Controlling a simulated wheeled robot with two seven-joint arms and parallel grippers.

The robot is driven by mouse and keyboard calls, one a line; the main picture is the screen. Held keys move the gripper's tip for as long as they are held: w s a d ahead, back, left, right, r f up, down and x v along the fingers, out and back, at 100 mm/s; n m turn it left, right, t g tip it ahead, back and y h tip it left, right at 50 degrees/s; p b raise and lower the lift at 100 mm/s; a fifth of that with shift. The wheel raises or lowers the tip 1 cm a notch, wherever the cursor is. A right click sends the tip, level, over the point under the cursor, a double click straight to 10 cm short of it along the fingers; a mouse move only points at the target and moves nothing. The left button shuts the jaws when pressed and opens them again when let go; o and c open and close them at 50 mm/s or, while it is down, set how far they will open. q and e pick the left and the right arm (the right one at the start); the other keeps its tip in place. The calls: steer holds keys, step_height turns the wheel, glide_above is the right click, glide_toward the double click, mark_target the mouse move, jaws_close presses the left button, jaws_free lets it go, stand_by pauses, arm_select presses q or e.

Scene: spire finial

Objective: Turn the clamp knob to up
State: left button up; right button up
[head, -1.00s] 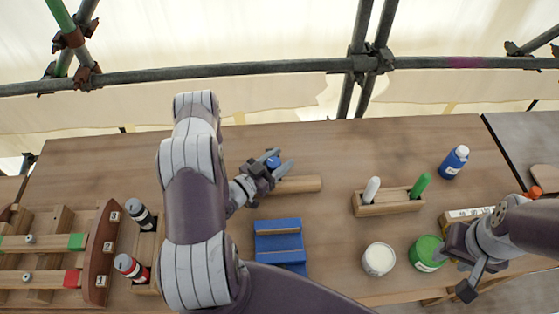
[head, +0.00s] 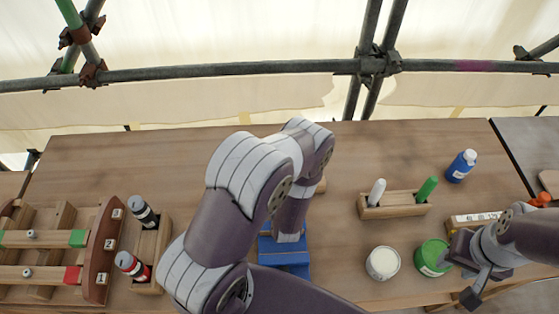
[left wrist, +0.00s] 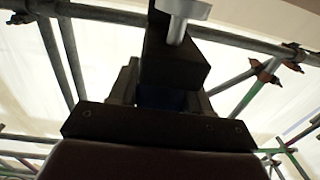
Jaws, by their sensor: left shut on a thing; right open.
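I cannot pick out the clamp knob for certain. My left gripper is hidden behind my own arm in the head view. In the left wrist view my left gripper (left wrist: 165,98) is shut on a dark blue piece (left wrist: 168,100), which is poorly lit. A dark block (left wrist: 175,62) with a silver stem and cap (left wrist: 182,15) stands just beyond it. The blue cradle (head: 284,258) is partly covered by my arm. My right gripper (head: 467,278) is open beside the green can, at the right.
A white can (head: 382,263), a green can (head: 432,258), a pen holder (head: 393,206) and a blue bottle (head: 461,166) stand at the right. A rack (head: 100,250) and two bottles in a wooden holder (head: 148,250) stand left. The back left tabletop is clear. Scaffold pipes (head: 250,71) run behind.

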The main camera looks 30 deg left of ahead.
arm_select(q)
steer(key=n+g+y+b, duration=0.1)
steer(key=n+g+y, duration=0.2)
steer(key=shift+b, duration=0.35)
steer(key=n+g+y+b, duration=0.2)
steer(key=g, duration=0.1)
steer(key=shift+s+a+f+n+g+y, duration=0.1)
steer(key=shift+s+a+n+g+y, duration=0.1)
steer(key=shift+n+g+y, duration=0.15)
steer(key=n+g+b, duration=0.1)
steer(key=n+g+y, duration=0.1)
steer(key=g, duration=0.1)
steer(key=n+g+y+b, duration=0.1)
steer(key=shift+s+a+g+b, duration=0.15)
steer(key=shift+s+g+b, duration=0.1)
steer(key=shift+b, duration=0.1)
steer(key=shift+s+n+g+b, duration=0.15)
steer(key=shift+n+g+b, duration=0.35)
steer(key=shift+n+g, duration=0.35)
steer(key=shift+s+n+g+b, duration=0.1)
steer(key=shift+n+g+b, duration=0.4)
steer(key=shift+g, duration=0.55)
steer(key=shift+r+g, duration=0.2)
steer(key=shift+g, duration=0.1)
steer(key=o, duration=0.9)
steer(key=shift+o, duration=0.3)
steer(key=shift+a, duration=0.15)
steer(key=shift+f, duration=0.1)
